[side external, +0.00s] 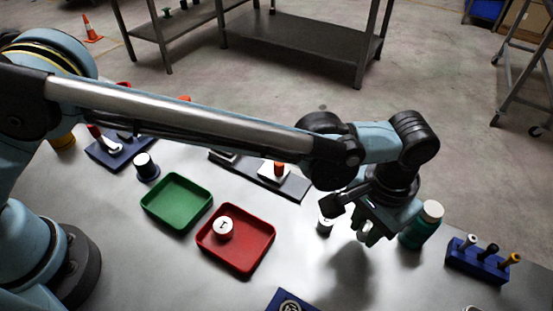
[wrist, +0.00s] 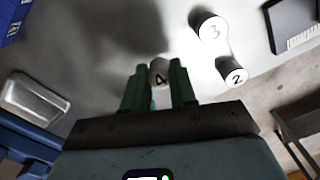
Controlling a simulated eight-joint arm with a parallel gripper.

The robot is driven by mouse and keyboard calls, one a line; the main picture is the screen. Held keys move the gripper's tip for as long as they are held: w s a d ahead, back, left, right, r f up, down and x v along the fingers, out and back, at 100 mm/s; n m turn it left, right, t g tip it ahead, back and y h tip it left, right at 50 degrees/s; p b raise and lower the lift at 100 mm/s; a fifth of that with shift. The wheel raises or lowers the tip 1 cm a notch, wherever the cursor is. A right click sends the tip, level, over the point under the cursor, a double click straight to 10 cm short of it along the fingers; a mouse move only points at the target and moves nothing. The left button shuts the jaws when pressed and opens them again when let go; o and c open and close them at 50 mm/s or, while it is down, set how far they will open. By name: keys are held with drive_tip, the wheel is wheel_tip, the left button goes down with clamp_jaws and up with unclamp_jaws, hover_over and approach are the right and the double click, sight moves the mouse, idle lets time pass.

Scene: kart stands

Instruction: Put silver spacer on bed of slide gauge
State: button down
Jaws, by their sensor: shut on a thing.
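My gripper (side external: 365,232) is over the table's right part in the side view, with its shadow on the table below. In the wrist view my gripper (wrist: 157,78) has its green fingers on either side of a grey-white, silver-looking spacer (wrist: 159,73) marked 4, and is shut on it. The side view hides most of this spacer. The slide gauge (side external: 292,187), a long dark bar with pale blocks and an orange knob, lies behind and left of my gripper. My forearm hides part of it. Two other cylinders, marked 3 (wrist: 211,30) and 2 (wrist: 231,72), show in the wrist view.
A green bottle (side external: 418,228) with a white cap stands close right of my gripper. A blue peg holder (side external: 476,266) is farther right. A red tray (side external: 250,262) holds a white cylinder (side external: 223,228); a green tray (side external: 165,210) is left of it. A blue block (side external: 290,303) lies at the front.

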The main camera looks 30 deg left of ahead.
drive_tip(key=s+d+r, duration=0.1)
drive_tip(key=s+r, duration=0.7)
drive_tip(key=s, duration=0.2)
drive_tip(key=n, duration=1.8)
hover_over(252, 162)
wheel_tip(252, 162, down, 5)
drive_tip(key=shift+f, duration=2.2)
drive_tip(key=shift+f, duration=0.1)
drive_tip(key=c, duration=0.9)
unclamp_jaws()
